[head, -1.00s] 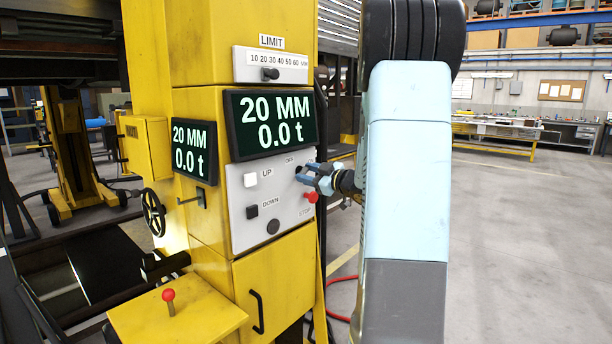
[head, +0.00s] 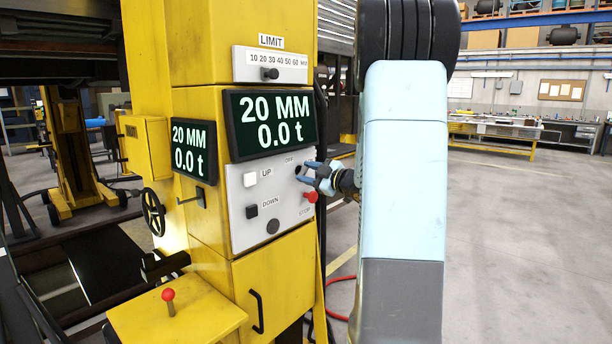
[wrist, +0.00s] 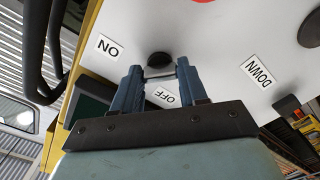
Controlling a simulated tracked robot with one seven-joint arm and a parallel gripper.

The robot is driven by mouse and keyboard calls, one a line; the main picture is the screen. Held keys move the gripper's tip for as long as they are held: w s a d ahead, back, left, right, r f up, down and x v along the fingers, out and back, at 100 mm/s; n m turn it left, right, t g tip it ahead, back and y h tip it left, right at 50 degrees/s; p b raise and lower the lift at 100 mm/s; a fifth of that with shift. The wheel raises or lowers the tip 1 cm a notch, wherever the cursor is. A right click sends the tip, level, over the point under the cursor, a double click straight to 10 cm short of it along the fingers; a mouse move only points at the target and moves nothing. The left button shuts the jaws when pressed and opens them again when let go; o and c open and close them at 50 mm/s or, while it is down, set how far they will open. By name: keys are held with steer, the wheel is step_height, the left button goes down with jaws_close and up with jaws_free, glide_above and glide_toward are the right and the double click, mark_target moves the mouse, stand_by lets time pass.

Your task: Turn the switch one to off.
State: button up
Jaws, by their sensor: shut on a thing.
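The control panel (head: 280,190) is a pale plate on the yellow column, with an OFF label at its top right. In the wrist view the switch is a round black knob (wrist: 159,59) on the pale panel, between the ON label (wrist: 109,47) and the OFF label (wrist: 168,97). My gripper (head: 304,172) reaches the panel from the right. In the wrist view its blue fingers (wrist: 158,74) are shut on the switch. The fingertips hide part of the knob, so I cannot tell which way it points. The OFF label shows between the fingers.
The UP button (head: 250,179), the DOWN button (head: 251,211) and the red STOP button (head: 311,196) are close by on the same panel. Two displays reading 20 MM and 0.0 t (head: 270,122) sit above and left. Open floor lies to the right.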

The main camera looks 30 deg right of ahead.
steer(key=n, duration=0.4)
steer(key=shift+a+f+n, duration=0.2)
steer(key=shift+f+n, duration=0.1)
steer(key=shift+s+n, duration=0.1)
steer(key=shift+n, duration=1.8)
steer(key=o, duration=1.1)
steer(key=shift+d+r, duration=0.15)
steer(key=shift+c, duration=0.2)
steer(key=v, duration=1.3)
steer(key=shift+s, duration=0.3)
steer(key=shift+d, duration=0.1)
